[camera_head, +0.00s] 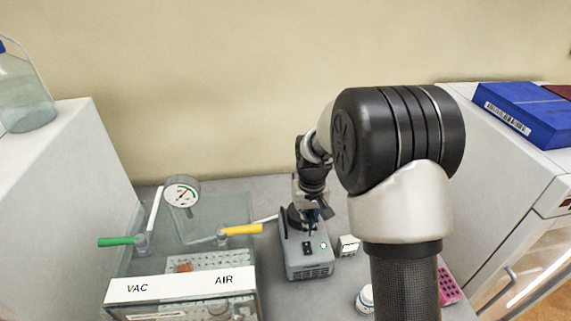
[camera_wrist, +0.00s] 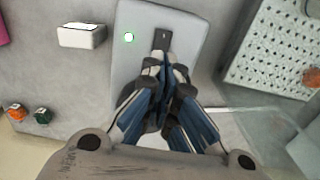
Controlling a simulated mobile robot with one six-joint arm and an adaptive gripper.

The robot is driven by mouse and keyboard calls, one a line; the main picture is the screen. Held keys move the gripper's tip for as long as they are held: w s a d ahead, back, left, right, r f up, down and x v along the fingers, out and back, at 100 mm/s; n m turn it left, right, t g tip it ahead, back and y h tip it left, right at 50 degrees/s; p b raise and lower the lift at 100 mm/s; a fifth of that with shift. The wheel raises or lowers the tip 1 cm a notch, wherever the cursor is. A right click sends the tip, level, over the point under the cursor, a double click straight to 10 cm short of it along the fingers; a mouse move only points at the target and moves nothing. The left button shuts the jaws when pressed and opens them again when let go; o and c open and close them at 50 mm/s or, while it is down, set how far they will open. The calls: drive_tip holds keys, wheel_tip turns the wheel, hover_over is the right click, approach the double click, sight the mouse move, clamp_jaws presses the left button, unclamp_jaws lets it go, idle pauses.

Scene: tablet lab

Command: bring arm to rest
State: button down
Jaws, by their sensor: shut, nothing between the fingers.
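My gripper (camera_head: 315,218) is shut and empty. In the head view it points down over a grey bench device (camera_head: 308,268) with a dark slot and a small lit button. In the wrist view the blue fingers of my gripper (camera_wrist: 165,75) come together over the same device (camera_wrist: 140,40), near its dark slot; I cannot tell whether they touch it. The fingers and gripper body hide part of the device there. My arm rises from the lower right of the head view and bends down towards the device.
A clear vacuum chamber with a gauge (camera_head: 181,191), green handle (camera_head: 117,241) and yellow handle (camera_head: 241,229) stands left of the device. A small white box (camera_head: 348,245), white jar (camera_head: 366,298) and pink rack (camera_head: 450,287) lie right. Tall cabinets (camera_head: 65,200) flank the bench.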

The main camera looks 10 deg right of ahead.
drive_tip(key=s+r+t+b, duration=0.2)
drive_tip(key=s+r+b, duration=0.2)
drive_tip(key=s+r, duration=0.75)
drive_tip(key=s+t+b, duration=0.2)
drive_tip(key=s+b, duration=0.2)
drive_tip(key=s, duration=1.2)
drive_tip(key=shift+s+t, duration=0.2)
drive_tip(key=shift+t, duration=0.1)
